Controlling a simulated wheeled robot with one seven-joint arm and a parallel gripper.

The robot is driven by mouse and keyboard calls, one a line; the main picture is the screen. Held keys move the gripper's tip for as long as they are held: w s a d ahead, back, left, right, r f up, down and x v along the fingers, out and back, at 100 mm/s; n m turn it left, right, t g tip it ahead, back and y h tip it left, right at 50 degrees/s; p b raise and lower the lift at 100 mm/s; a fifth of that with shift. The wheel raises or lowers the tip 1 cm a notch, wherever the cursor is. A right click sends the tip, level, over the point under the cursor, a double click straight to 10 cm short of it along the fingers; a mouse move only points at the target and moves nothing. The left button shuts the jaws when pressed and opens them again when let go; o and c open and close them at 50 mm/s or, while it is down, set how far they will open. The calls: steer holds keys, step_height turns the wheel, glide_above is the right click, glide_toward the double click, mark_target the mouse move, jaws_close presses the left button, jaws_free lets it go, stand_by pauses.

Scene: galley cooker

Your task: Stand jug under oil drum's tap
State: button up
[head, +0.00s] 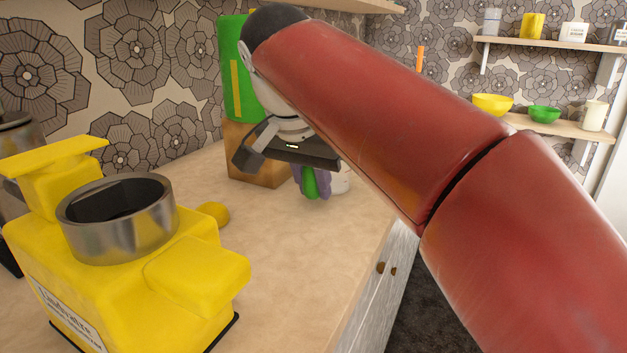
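A green drum (236,70) with a yellow stripe stands on a wooden block (247,163) at the back of the counter; I take it for the oil drum. Its right side is behind my arm, and I see no tap. My gripper (294,150) is in front of the block's right side, over the counter. Its fingers do not show clearly, so I cannot tell whether it is open or shut. Just below it is a white rounded thing (340,181), possibly the jug, with purple and green parts (310,182) in front of it. I cannot tell whether the gripper touches them.
A yellow appliance (130,275) with a metal ring (118,215) fills the left foreground. The counter (280,240) between it and the gripper is clear. Shelves at right hold a yellow bowl (492,104), a green bowl (543,114) and a cream vessel (593,116).

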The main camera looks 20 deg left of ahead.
steer(key=o, duration=0.4)
steer(key=shift+o, duration=0.2)
steer(key=p+v, duration=0.2)
steer(key=v, duration=0.5)
steer(key=shift+r, duration=0.35)
steer(key=shift+s, duration=0.15)
